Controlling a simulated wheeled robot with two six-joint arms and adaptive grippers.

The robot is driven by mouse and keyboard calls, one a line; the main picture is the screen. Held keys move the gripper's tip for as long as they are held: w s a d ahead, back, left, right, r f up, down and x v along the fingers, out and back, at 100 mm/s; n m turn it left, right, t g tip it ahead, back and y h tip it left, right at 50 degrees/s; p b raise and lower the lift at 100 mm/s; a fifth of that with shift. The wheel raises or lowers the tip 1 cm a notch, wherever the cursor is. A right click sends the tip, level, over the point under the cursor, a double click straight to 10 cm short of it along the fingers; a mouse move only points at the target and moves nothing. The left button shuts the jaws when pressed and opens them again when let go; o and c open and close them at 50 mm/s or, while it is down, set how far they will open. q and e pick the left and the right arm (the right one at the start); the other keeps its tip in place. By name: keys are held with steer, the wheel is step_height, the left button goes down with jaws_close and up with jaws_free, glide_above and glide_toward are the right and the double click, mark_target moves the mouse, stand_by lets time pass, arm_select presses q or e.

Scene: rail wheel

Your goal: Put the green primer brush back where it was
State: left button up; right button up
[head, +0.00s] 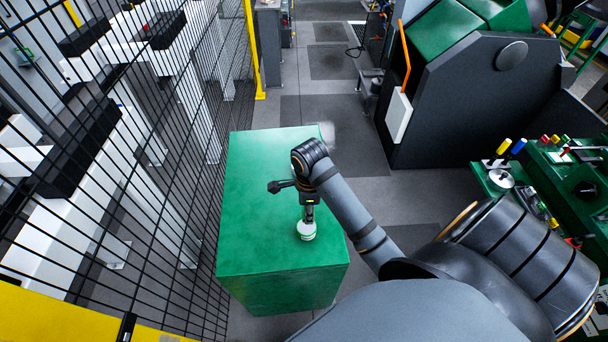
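My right arm reaches in from the right over a green cabinet (250,185). Its gripper (308,212) points down at the cabinet top, directly above a small round whitish thing with a green band (306,231). This may be the green primer brush or its pot; it is too small to tell. The fingertips meet or overlap its upper part in the picture, and I cannot tell whether they grip it. My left gripper is not in view.
A black mesh fence (150,150) runs along the cabinet's left side. A green bench (545,185) at the right holds a silver round lid (501,179) and several coloured handles (517,149). A large dark machine (470,90) stands behind it. The cabinet top's left part is clear.

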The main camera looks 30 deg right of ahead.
steer(key=w+d+f+b, duration=0.1)
steer(key=w+d+f, duration=0.1)
steer(key=w+f, duration=0.1)
steer(key=w+d+f+b, duration=0.1)
steer(key=w+d+f, duration=0.1)
steer(key=w, duration=0.2)
steer(key=w+d+f+b, duration=0.1)
steer(key=w+d+f, duration=0.1)
steer(key=w+f, duration=0.1)
steer(key=shift+w+f, duration=0.35)
steer(key=shift+w, duration=0.3)
steer(key=shift+w+d+f, duration=0.2)
steer(key=shift+w+f, duration=0.1)
steer(key=shift+f, duration=0.15)
step_height(320, 180, down, 2)
steer(key=shift+f+p, duration=0.25)
steer(key=shift+p, duration=0.15)
steer(key=shift+f, duration=0.4)
steer(key=o, duration=1)
